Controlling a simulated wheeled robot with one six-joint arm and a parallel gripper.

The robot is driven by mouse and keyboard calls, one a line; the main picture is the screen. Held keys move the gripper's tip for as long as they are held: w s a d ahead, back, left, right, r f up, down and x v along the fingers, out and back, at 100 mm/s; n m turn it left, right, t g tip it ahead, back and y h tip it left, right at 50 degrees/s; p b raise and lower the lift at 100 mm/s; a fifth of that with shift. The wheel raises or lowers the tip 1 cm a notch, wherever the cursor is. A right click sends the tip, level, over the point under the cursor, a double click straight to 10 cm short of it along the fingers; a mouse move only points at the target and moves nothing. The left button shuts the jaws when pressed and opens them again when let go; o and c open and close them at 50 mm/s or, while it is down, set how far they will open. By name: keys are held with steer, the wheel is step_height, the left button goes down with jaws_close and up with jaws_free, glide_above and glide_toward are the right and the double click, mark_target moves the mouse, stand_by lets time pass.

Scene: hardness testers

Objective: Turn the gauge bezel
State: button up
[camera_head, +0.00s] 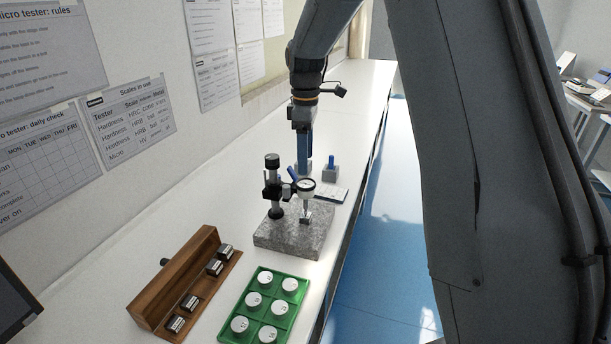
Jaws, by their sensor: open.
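The dial gauge (306,185) has a round white face in a dark bezel. It sits on a black post stand (273,190), fixed to a speckled granite base (290,235) on the bench. My gripper (301,164) points down just behind the gauge, as seen from here. It looks open and apart from the bezel, with nothing seen in it. The fingertips are small and blend with blue parts near the stand, so their exact gap to the bezel is hard to tell.
A grey block with a blue peg (331,170) and a flat paper or card (332,194) lie behind the base. A wooden rack (180,285) with metal blocks and a green tray (294,328) of white discs stand in front. The wall is left; the bench edge is right.

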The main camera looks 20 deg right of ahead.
mark_target(305, 182)
step_height(305, 182, down, 7)
steer(key=shift+r+p, duration=0.2)
steer(key=shift+p, duration=0.65)
steer(key=c, duration=1.1)
steer(key=shift+o, duration=0.2)
steer(key=shift+m, duration=0.3)
steer(key=m, duration=0.6)
steer(key=shift+r+m, duration=0.1)
steer(key=shift+m, duration=0.2)
steer(key=m, duration=0.6)
steer(key=shift+m, duration=0.4)
